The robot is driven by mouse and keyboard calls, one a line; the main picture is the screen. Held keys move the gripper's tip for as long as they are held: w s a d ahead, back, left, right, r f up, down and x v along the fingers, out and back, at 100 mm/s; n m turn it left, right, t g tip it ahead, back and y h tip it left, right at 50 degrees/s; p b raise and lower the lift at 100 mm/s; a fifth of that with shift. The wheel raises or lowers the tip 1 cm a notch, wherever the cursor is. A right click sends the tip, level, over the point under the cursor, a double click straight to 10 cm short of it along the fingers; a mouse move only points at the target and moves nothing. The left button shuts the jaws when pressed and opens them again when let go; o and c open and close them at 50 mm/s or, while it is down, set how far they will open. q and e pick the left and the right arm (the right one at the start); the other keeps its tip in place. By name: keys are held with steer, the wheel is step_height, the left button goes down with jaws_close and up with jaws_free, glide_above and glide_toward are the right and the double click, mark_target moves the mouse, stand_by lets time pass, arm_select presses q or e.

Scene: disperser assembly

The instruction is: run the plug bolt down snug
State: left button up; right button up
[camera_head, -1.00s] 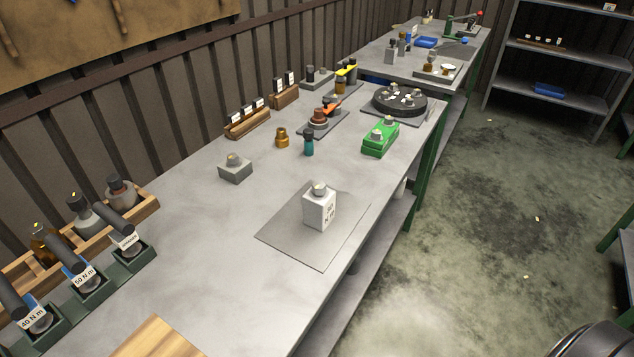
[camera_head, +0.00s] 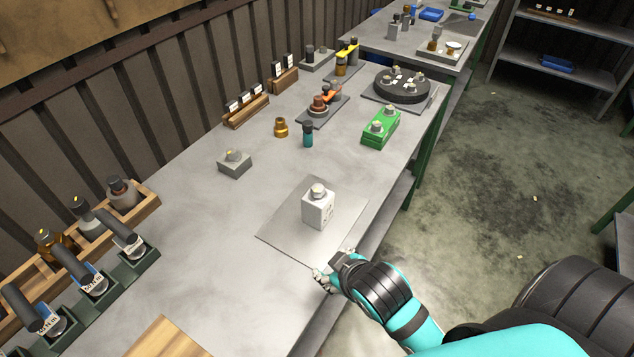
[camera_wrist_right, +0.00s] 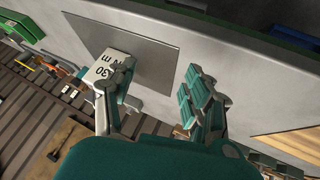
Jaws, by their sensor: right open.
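I cannot tell how far that head is seated. The block also shows in the right wrist view (camera_wrist_right: 103,72), partly behind one finger. My right gripper (camera_head: 325,280) is open and empty, just off the plate's near right corner by the bench edge. In the wrist view the fingers of this gripper (camera_wrist_right: 160,95) are spread apart with nothing between them. My left gripper is in neither view.
Dark-handled tools (camera_head: 78,268) stand in green holders at the left. A grey block (camera_head: 235,166), brass piece (camera_head: 281,127), teal-and-black piece (camera_head: 308,134) and green block (camera_head: 380,128) stand farther back. The bench is clear left of the plate.

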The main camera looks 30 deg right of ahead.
steer(key=w+a+r+n+t, duration=0.3)
steer(key=w+r+n+t, duration=0.4)
steer(key=w+r, duration=0.65)
steer(key=w+a+r+n+t+y, duration=0.2)
steer(key=a+r+n+t+y, duration=0.1)
steer(key=r, duration=0.2)
steer(key=w+a+r+n+t+y, duration=0.2)
steer(key=r+n+t+y, duration=0.15)
steer(key=r, duration=0.25)
steer(key=s+a+r+n+g+y, duration=0.25)
steer(key=a+n+g+y, duration=0.5)
steer(key=n, duration=0.75)
steer(key=s+a+r+n+g+y, duration=0.2)
steer(key=a+r+n+g+y, duration=0.4)
steer(key=n, duration=0.9)
steer(key=n+g+h, duration=0.8)
steer(key=n+h, duration=0.4)
steer(key=h, duration=0.7)
glide_toward(317, 190)
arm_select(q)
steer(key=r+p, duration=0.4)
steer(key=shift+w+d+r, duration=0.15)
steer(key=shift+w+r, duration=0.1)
arm_select(e)
step_height(317, 190, down, 9)
steer(key=shift+a+f, duration=0.1)
steer(key=shift+a, duration=0.05)
